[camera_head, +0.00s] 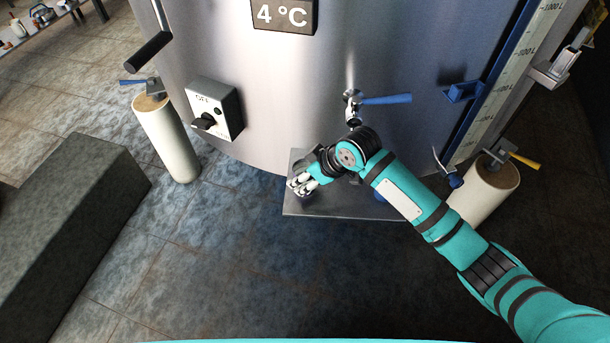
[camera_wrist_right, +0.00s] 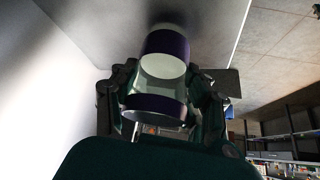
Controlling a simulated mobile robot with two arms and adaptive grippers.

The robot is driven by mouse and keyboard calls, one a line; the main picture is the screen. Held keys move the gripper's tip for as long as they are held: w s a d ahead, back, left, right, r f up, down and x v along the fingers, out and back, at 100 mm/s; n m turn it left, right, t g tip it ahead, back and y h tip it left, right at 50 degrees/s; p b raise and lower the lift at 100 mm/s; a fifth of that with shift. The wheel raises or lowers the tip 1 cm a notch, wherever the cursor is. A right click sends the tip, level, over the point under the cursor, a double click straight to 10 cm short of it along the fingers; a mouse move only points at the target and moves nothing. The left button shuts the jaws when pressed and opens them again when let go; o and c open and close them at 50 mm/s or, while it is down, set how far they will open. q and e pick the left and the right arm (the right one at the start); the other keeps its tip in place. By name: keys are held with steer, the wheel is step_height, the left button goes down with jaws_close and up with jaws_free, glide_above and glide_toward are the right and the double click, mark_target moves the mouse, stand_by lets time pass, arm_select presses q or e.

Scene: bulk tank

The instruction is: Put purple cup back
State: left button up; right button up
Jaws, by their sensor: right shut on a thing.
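My right gripper (camera_head: 302,184) is shut on the purple cup, low in front of the tank and over the left part of the metal shelf (camera_head: 345,207). The gripper hides most of the cup in the head view. In the right wrist view the purple cup (camera_wrist_right: 155,106) sits between the fingers, with a purple band and a pale inside. A similar purple and pale shape shows just above it against a grey surface; I cannot tell if it is a reflection. Whether the cup touches the shelf is unclear. My left gripper is not in view.
The steel tank (camera_head: 290,90) stands behind the shelf, with a blue-handled tap (camera_head: 385,99) above my wrist. A switch box (camera_head: 214,108) is on the tank's left. Pale posts (camera_head: 168,140) stand either side. A dark block (camera_head: 70,220) lies left; floor between is clear.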

steer(key=shift+f, duration=0.15)
steer(key=o, duration=1.2)
steer(key=shift+c, duration=0.2)
steer(key=shift+d+r, duration=0.15)
steer(key=shift+r, duration=0.35)
steer(key=v, duration=1.1)
steer(key=shift+r, duration=0.2)
steer(key=shift+s, duration=0.1)
